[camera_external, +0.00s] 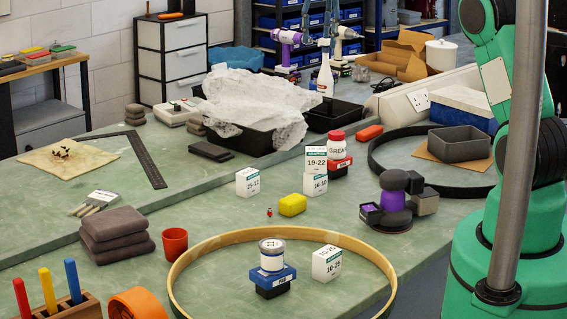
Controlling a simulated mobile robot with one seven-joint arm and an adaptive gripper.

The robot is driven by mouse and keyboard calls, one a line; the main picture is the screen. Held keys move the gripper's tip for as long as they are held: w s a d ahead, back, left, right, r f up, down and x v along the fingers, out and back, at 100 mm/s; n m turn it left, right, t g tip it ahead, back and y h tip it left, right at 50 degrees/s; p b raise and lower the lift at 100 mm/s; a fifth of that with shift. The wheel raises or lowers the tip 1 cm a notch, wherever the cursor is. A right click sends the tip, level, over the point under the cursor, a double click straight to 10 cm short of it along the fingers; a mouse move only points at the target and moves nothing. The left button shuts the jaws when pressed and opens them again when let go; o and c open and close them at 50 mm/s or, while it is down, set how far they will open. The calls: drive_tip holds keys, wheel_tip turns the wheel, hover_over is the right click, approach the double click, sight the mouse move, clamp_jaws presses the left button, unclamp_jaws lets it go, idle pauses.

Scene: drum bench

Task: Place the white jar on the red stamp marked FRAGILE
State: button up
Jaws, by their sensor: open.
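A white jar with a red lid, lettered GREASE (337,148), stands upright at the middle of the bench. Directly below it in the picture is a red stamp (341,165) with a dark base and small, unreadable lettering. The jar appears to rest on this stamp, but its bottom edge is too small to be sure. A second white round container (271,257) with a blue band stands on a blue stamp (274,280) inside the wooden hoop.
White boxes (316,170) are stacked left of the red stamp; a yellow block (292,205) lies in front. A sander (393,200) and black hoop (378,148) are to the right. A wooden hoop (182,265) lies in front. A grey post crosses the right side.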

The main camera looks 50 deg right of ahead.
drive_tip(key=s+a+r+n+t, duration=0.1)
drive_tip(key=s+a+r+n, duration=0.1)
drive_tip(key=s+a+r, duration=0.65)
drive_tip(key=s+a+r+n+t, duration=0.15)
drive_tip(key=s+a+r, duration=0.45)
drive_tip(key=s+a, duration=0.6)
drive_tip(key=s+a+f+n, duration=0.2)
drive_tip(key=s+a+f, duration=0.1)
drive_tip(key=s, duration=1.1)
drive_tip(key=s+a+f+n+t, duration=0.1)
drive_tip(key=s+a+f, duration=0.2)
drive_tip(key=s, duration=1.1)
drive_tip(key=shift+a+n+y, duration=0.3)
drive_tip(key=shift+a+n, duration=0.05)
drive_tip(key=shift+a, duration=0.4)
drive_tip(key=shift+w+f+t, duration=0.1)
drive_tip(key=shift+t, duration=0.15)
wheel_tip(320, 180, down, 11)
drive_tip(key=b, duration=1.1)
drive_tip(key=shift+r, duration=0.2)
